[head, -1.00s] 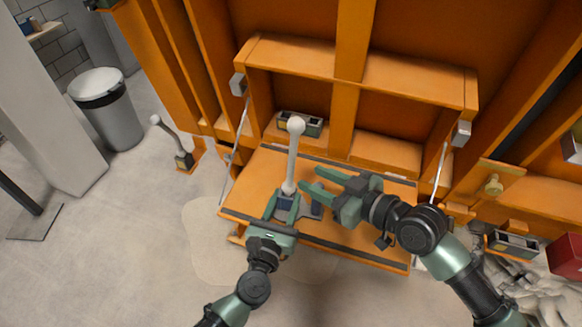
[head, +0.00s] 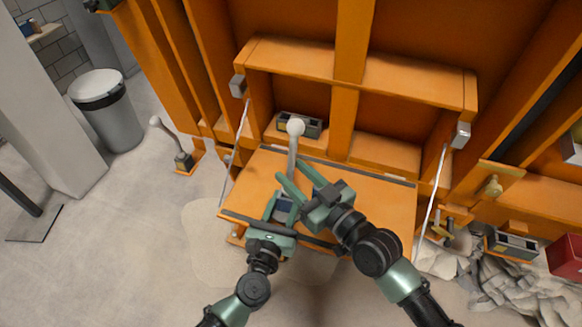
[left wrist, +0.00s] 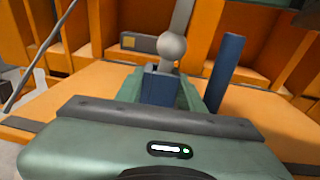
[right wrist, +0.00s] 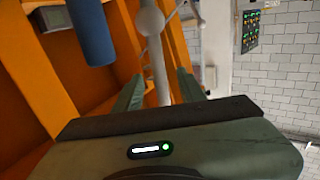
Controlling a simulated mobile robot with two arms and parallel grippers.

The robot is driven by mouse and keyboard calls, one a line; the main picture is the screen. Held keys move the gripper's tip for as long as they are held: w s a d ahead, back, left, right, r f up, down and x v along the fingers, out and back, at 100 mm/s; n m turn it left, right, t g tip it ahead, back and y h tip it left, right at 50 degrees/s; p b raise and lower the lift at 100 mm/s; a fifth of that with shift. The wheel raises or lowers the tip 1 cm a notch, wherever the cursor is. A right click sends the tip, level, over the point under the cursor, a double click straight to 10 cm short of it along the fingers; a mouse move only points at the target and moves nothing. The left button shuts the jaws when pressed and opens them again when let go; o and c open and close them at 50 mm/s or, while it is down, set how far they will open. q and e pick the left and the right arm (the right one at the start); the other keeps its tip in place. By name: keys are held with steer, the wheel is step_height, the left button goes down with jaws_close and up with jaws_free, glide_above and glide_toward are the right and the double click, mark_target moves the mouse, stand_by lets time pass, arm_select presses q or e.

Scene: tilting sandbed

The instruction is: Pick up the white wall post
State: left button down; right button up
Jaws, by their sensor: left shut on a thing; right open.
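The white wall post (head: 292,150) stands out over the orange panel in the head view, with a round ball at its top end. Its ball and rod also show in the right wrist view (right wrist: 158,65). My left gripper (head: 284,203) is shut on the dark blue block (left wrist: 160,88) at the post's lower end. My right gripper (head: 289,173) is open, with one finger on each side of the post's rod below the ball. In the right wrist view the rod lies between its fingers; whether they touch it I cannot tell. The fingers partly hide the lower rod.
The orange panel (head: 375,200) hangs from thin rods under an orange frame. A small grey box (head: 312,127) lies behind the post. A similar post (head: 168,137) stands on a bracket at the left. A grey bin (head: 110,120) stands further left. The floor at lower left is clear.

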steer(key=x, duration=0.4)
steer(key=shift+w+a, duration=0.25)
steer(key=shift+a, duration=0.05)
steer(key=shift+c, duration=0.3)
jaws_close()
steer(key=shift+r, duration=0.1)
step_height(320, 180, up, 13)
steer(key=shift+f, duration=0.2)
